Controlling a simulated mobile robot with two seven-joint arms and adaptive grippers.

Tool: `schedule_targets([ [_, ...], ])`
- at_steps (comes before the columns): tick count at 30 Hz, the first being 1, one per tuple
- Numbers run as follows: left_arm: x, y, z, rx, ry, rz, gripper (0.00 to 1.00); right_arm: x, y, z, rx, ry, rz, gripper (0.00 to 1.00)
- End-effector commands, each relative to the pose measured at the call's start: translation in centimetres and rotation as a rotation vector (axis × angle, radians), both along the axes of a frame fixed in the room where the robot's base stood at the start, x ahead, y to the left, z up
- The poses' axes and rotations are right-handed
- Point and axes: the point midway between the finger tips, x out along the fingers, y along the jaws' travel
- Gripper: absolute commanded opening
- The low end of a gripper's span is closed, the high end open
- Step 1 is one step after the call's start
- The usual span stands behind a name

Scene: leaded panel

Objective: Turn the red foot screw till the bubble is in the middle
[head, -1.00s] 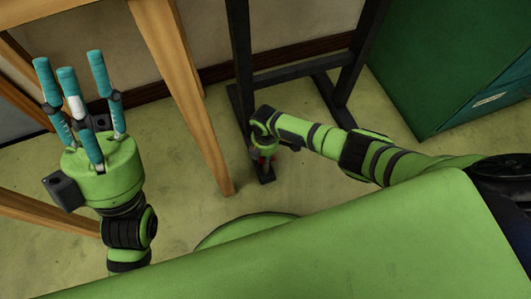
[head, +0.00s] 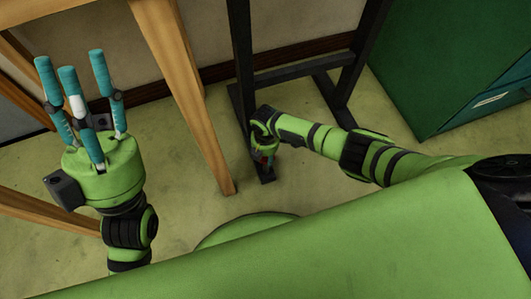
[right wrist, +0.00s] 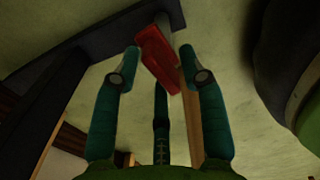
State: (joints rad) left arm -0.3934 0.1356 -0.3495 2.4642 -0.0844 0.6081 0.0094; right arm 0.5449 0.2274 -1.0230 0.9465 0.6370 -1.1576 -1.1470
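The red foot screw (right wrist: 158,60) shows in the right wrist view as a red, blocky knob at the end of a dark bar. In the head view a bit of red (head: 265,159) shows low by the foot of the dark stand. My right gripper (right wrist: 160,58) points at the screw, with a fingertip close on each side of it. I cannot tell whether the fingertips press on it. My left gripper (head: 83,68) is open and empty, raised at the left, away from the screw. No bubble can be made out in either view.
The dark stand (head: 243,65) has legs and a crossbar reaching the floor (head: 330,190). A wooden leg (head: 190,95) stands between my two arms. A green cabinet (head: 425,65) is at the back right. Floor is open between the stand and the cabinet.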

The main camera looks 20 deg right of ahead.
Motion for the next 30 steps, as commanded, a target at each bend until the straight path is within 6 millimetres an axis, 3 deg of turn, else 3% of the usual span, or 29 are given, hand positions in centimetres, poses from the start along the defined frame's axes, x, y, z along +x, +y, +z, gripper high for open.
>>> schedule_targets([
  [8, 0.1, 0.0, -0.2, 0.003, 0.004, 0.0, 0.4, 0.1, -0.1, 0.1, -0.001, -0.001, -0.001, 0.44],
  [14, 0.0, 0.0, -0.1, 0.002, 0.002, 0.001, 0.4, 0.2, -0.1, 1.4, -0.001, -0.002, -0.002, 0.44],
  [30, 0.0, 0.0, 0.0, 0.001, 0.001, 0.001, 0.4, 0.1, 0.0, 10.7, 0.002, -0.003, 0.0, 0.44],
])
